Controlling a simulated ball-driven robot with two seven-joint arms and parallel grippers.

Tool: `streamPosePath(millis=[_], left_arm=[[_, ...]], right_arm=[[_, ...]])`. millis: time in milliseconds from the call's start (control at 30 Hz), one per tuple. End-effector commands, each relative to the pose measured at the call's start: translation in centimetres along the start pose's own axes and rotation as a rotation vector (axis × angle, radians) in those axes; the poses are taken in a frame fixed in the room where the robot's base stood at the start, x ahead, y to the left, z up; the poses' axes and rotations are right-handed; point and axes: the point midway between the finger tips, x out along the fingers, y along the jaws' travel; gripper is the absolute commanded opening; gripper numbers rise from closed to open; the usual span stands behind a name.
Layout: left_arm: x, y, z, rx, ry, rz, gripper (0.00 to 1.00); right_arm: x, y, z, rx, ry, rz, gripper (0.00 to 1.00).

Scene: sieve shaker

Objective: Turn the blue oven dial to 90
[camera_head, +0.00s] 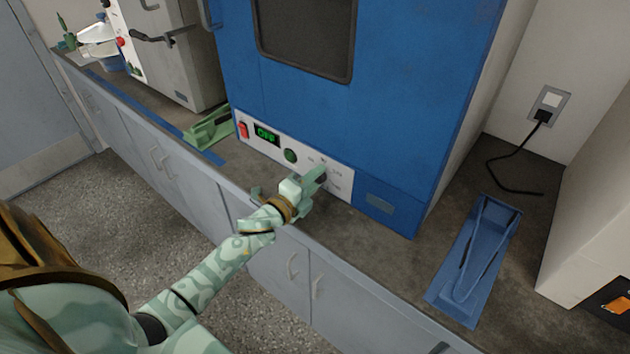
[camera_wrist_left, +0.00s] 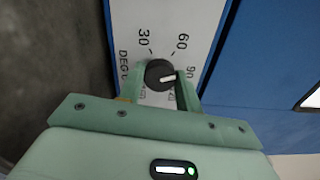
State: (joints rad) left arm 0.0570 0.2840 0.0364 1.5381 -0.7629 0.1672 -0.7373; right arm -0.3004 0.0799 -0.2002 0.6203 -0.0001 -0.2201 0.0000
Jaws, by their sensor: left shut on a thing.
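The blue oven (camera_head: 400,110) stands on the counter with a white control panel (camera_head: 268,149) low on its front. The dial is a black knob (camera_wrist_left: 154,71) with a white pointer, in the left wrist view. The pointer points right and slightly down, toward the printed 90 (camera_wrist_left: 190,71). The 30 and 60 marks are above it. My left gripper (camera_head: 318,178) is at the panel's right part. In the left wrist view my left gripper (camera_wrist_left: 159,82) has one finger on each side of the knob, shut on it. In the head view it mostly hides the dial. My right gripper is not in view.
A green stand (camera_head: 208,130) lies left of the oven, a blue one (camera_head: 472,260) to the right. A black cord (camera_head: 490,170) hangs from the wall outlet.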

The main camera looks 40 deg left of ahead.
Motion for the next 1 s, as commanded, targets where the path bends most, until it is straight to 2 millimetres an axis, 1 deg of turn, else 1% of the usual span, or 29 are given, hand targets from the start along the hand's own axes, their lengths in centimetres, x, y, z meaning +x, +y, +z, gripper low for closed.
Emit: streamPosePath(millis=[33,200,433,700,1000], left_arm=[[-0.1,0.3,-0.1,0.038,0.002,0.003,0.11],[-0.1,0.3,-0.1,0.174,0.002,0.003,0.11],[-0.1,0.3,-0.1,0.308,0.002,0.004,0.11],[-0.1,0.2,-0.1,0.384,0.003,0.004,0.11],[-0.1,0.2,-0.1,0.397,0.003,0.004,0.11]], right_arm=[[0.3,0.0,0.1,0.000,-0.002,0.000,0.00],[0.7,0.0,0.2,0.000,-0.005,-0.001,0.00],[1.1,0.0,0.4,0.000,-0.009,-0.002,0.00],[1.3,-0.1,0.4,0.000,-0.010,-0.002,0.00],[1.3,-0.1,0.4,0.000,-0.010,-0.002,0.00]])
